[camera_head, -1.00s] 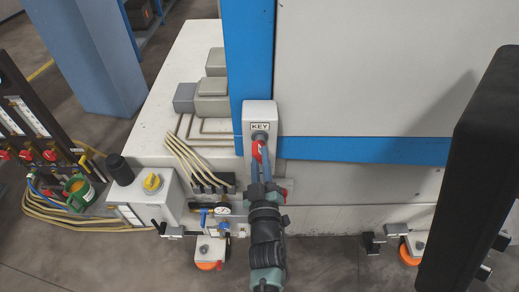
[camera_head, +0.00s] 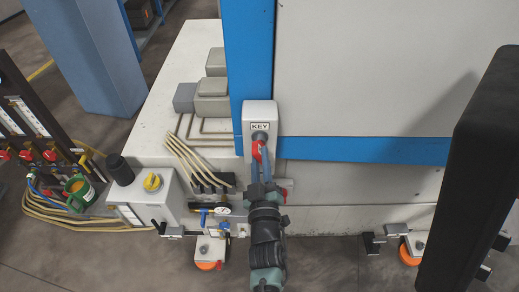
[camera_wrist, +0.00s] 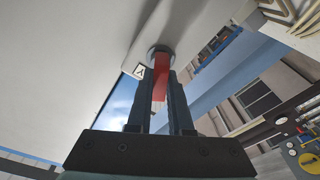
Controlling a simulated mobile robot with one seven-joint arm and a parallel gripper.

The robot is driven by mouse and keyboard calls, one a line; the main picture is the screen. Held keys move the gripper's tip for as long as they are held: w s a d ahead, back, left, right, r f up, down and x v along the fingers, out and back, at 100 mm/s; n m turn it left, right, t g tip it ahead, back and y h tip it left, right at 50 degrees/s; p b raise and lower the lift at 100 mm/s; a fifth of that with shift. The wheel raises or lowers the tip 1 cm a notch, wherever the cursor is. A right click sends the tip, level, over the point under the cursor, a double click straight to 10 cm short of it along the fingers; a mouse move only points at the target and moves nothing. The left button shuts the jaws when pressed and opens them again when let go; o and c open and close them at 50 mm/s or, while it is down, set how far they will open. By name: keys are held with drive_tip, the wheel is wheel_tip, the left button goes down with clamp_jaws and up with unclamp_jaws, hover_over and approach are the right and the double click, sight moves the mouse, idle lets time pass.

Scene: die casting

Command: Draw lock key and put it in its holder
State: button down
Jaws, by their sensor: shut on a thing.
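The red lock key (camera_head: 257,151) sits at the round lock under the "KEY" label on a light grey box (camera_head: 260,112) fixed to the blue post. In the wrist view the red key (camera_wrist: 160,80) runs from between my fingers up to the round metal lock (camera_wrist: 159,50). My gripper (camera_head: 260,160) is shut on the key, with a finger on each side of it; it also shows in the wrist view (camera_wrist: 161,92). The key's tip is hidden, seemingly in the lock. I cannot make out a key holder for certain.
A grey box with a yellow knob (camera_head: 152,182) and a black cylinder stands at left. Beige cables (camera_head: 185,158) run close left of my arm. A gauge with blue valves (camera_head: 222,211) sits low by my wrist. The white panel (camera_head: 360,70) at right is flat and clear.

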sight(259, 159)
drive_tip(key=n, duration=0.3)
drive_tip(key=n+y+p, duration=0.1)
drive_tip(key=n, duration=0.2)
drive_tip(key=shift+g+p, duration=0.3)
drive_tip(key=shift+n, duration=0.3)
drive_tip(key=n+p, duration=0.1)
drive_tip(key=n, duration=0.2)
drive_tip(key=shift+r, duration=0.1)
drive_tip(key=n, duration=0.3)
drive_tip(key=shift+d+g, duration=0.1)
drive_tip(key=shift+g, duration=0.3)
drive_tip(key=shift+s+p, duration=0.35)
drive_tip(key=shift+s, duration=0.35)
drive_tip(key=shift+s, duration=1.4)
